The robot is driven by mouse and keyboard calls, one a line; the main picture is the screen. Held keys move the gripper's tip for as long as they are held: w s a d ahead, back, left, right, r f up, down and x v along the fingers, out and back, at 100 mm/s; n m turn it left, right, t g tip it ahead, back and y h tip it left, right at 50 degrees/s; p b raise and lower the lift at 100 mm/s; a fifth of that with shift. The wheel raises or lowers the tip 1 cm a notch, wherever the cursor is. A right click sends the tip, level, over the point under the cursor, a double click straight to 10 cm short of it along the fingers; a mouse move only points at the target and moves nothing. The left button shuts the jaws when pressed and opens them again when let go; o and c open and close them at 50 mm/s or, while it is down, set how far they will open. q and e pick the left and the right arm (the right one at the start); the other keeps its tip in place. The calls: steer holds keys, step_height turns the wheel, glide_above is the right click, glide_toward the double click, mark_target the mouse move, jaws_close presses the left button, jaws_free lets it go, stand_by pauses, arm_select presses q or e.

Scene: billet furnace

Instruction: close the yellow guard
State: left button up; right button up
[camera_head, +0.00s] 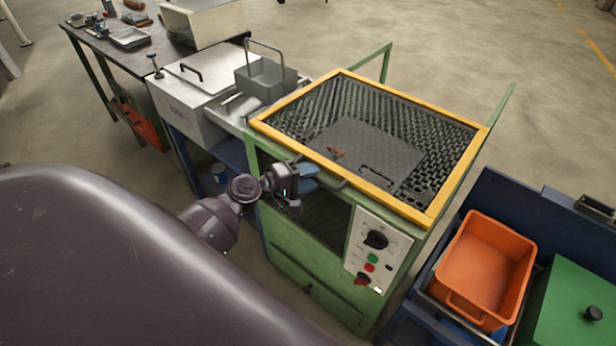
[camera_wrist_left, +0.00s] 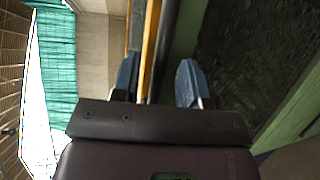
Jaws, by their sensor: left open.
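The yellow guard (camera_head: 369,175) is a yellow frame with dark mesh over the top of the green machine (camera_head: 312,275). A dark bar handle (camera_head: 333,186) shows just below its front edge, near the left end. My left gripper (camera_head: 309,179) is at this handle, in front of the machine. In the left wrist view my left gripper (camera_wrist_left: 157,82) has its blue fingers apart. The yellow edge (camera_wrist_left: 151,45) and a dark bar (camera_wrist_left: 166,50) run between or just beyond them; contact cannot be told. My right gripper is out of view.
A control panel (camera_head: 377,250) with knobs and buttons is on the machine's front right. An orange bin (camera_head: 484,268) stands at the right. A grey lidded box (camera_head: 190,108) and a basket (camera_head: 265,82) stand at the left. Open floor (camera_head: 450,45) lies behind.

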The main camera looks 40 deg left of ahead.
arm_select(q)
jaws_close()
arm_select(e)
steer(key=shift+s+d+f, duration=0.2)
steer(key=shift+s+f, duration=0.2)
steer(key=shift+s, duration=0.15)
arm_select(q)
steer(key=shift+s, duration=0.1)
steer(key=shift+s+f, duration=0.1)
steer(key=shift+s, duration=1.1)
steer(key=shift+c, duration=2)
jaws_free()
steer(key=o, duration=0.4)
steer(key=shift+s+a, duration=0.1)
steer(key=shift+s, duration=0.05)
steer(key=b+v, duration=0.2)
steer(key=v, duration=0.8)
steer(key=shift+s+a, duration=0.25)
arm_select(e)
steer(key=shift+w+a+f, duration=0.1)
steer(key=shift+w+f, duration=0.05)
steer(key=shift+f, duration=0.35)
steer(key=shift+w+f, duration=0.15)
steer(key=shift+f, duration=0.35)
